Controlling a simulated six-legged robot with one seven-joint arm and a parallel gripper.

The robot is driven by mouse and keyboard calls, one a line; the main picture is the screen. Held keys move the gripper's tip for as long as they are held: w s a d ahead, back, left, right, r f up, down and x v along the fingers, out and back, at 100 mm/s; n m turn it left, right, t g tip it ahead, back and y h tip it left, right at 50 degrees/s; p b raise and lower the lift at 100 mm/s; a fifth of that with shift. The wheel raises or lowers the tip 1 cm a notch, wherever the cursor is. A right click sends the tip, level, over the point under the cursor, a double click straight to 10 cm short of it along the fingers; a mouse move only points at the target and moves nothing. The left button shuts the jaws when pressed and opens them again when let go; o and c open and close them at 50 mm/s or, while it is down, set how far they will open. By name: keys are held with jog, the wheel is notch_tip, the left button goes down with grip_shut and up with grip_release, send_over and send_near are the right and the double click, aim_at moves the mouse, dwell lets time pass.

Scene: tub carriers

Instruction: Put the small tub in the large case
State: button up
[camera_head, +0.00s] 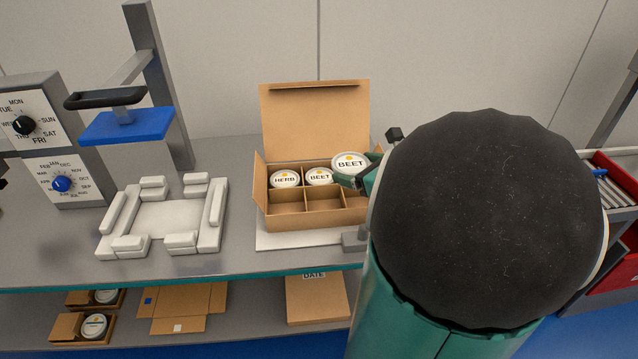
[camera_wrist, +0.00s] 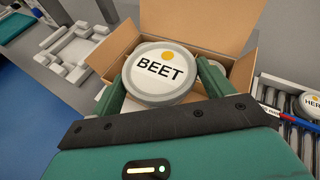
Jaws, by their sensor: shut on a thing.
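My gripper (camera_wrist: 160,88) is shut on a round white tub labelled BEET (camera_wrist: 160,72). In the head view this held tub (camera_head: 350,163) is above the back right compartment of the open cardboard case (camera_head: 312,222). Its lid sits higher than the other lids. The case has several compartments in two rows. The front left and front middle compartments look empty. My arm hides the right end of the case.
A white fixture (camera_head: 160,218) with raised blocks and a lever press with a blue plate (camera_head: 127,125) stand at the left. The case's raised lid (camera_head: 315,122) stands behind it. Small cartons with tubs (camera_head: 93,326) and flat cardboard (camera_head: 188,305) lie on the lower shelf.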

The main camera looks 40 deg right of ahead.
jog(key=w+a+f, duration=0.1)
jog(key=w+f, duration=0.6)
jog(key=f, duration=0.3)
jog(key=shift+w+a+f, duration=0.1)
jog(key=shift+w+f, duration=0.05)
jog(key=shift+f, duration=0.05)
jog(key=shift+f, duration=0.35)
jog(key=shift+f, duration=0.1)
